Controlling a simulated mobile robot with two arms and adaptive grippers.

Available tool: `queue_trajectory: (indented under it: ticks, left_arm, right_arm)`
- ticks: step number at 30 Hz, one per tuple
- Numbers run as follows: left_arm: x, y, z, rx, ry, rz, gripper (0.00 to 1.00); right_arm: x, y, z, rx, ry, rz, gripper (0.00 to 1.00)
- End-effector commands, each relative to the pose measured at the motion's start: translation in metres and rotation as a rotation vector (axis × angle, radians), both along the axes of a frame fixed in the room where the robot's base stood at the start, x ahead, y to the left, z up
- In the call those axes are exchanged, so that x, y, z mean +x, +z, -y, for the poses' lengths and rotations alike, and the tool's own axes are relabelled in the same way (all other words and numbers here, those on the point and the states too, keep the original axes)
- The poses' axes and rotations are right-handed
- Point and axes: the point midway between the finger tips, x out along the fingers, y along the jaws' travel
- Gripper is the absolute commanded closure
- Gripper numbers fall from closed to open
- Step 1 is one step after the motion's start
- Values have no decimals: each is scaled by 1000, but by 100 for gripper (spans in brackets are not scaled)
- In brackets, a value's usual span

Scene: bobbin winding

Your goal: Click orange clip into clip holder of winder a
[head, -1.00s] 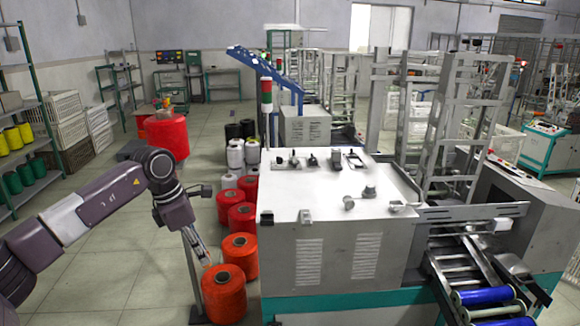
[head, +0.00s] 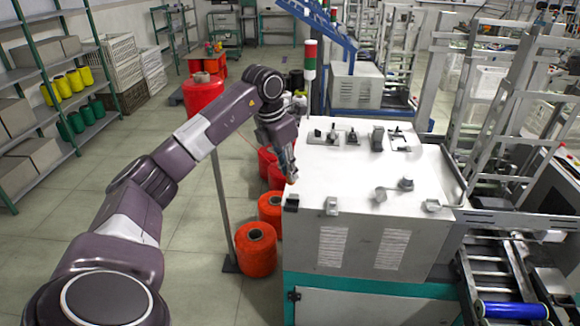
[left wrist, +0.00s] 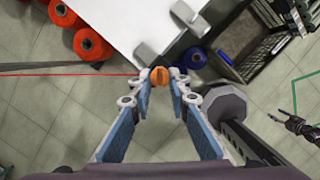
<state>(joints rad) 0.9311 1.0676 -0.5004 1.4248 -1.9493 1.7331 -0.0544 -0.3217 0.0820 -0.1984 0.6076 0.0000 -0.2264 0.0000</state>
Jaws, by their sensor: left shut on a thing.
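My left gripper (head: 291,177) is at the left edge of the white-topped winder (head: 350,175) in the head view. In the left wrist view the same gripper (left wrist: 160,85) is shut on the small round orange clip (left wrist: 160,75) at its fingertips. In the head view the clip is too small to make out clearly. Small dark and grey fittings (head: 331,206) stand along the winder top's near edge; I cannot tell which is the clip holder. Two grey fittings (left wrist: 146,53) show just ahead of the clip in the left wrist view. I do not make out my right gripper.
Orange-red spools (head: 256,248) stand on the floor left of the winder. A thin pole (head: 225,200) rises beside them. A thin red line (left wrist: 70,74) runs to the clip. Shelves (head: 80,85) are at left; a dark crate (left wrist: 245,45) shows upper right in the wrist view.

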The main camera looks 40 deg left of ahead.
Motion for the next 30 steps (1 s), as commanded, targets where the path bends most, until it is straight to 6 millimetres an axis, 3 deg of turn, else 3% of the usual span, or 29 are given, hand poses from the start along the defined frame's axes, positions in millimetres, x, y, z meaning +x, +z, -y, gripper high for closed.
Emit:
queue_trajectory:
  ticks: [1, 10, 12, 24, 30]
  left_arm:
    - [0, -13, 1, -1, -1, 0, 100]
    - [0, -56, 1, 0, -3, 0, 100]
    - [0, -45, 0, 0, -2, 1, 100]
    - [-1, -45, 1, 1, -2, 0, 100]
    - [-1, -45, 1, 1, -2, 0, 100]
  right_arm:
    - [2, -12, 0, 1, 0, 4, 50]
    - [43, -47, -4, 8, 2, 64, 50]
    - [46, -38, -4, 7, 2, 67, 50]
    - [18, -37, -4, 6, 2, 27, 50]
    - [20, -37, -5, 7, 1, 28, 50]
